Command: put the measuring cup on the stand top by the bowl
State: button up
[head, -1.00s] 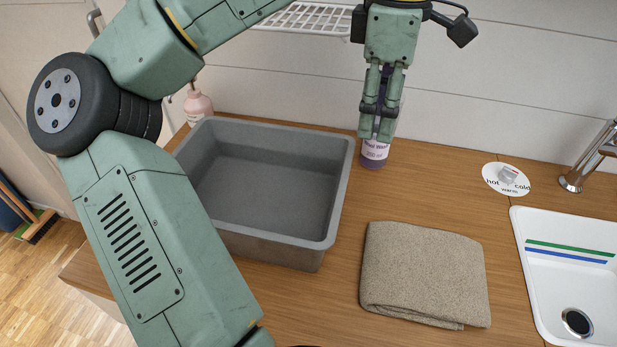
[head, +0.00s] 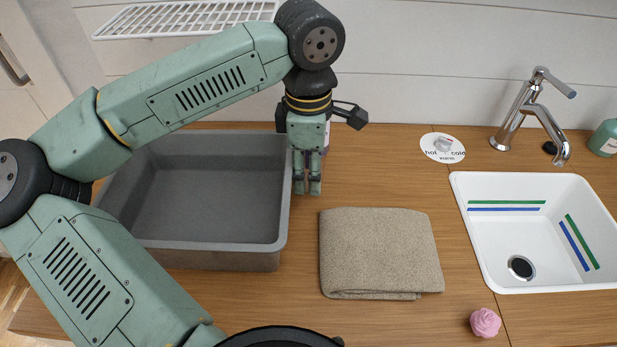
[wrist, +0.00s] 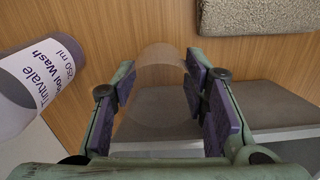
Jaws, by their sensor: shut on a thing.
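My gripper (head: 307,188) is low over the counter, just right of the grey tub's right rim. In the wrist view my gripper (wrist: 163,92) is shut on a clear, see-through thing, which looks like the measuring cup (wrist: 160,65). Its outline is faint, and it cannot be made out in the head view. I cannot tell whether it touches the counter. No stand top or bowl that I can identify shows in either view.
The grey tub (head: 281,215) is close at left. A wool wash bottle (wrist: 35,85) stands close beside my gripper. A folded towel (head: 380,252), white sink (head: 475,235), tap (head: 520,110) and pink object (head: 485,323) lie to the right. A white rack (head: 180,18) is on the wall.

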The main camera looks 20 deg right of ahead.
jog(key=shift+f, duration=1.7)
jog(key=shift+f, duration=0.2)
jog(key=o, duration=0.8)
jog(key=shift+r, duration=0.2)
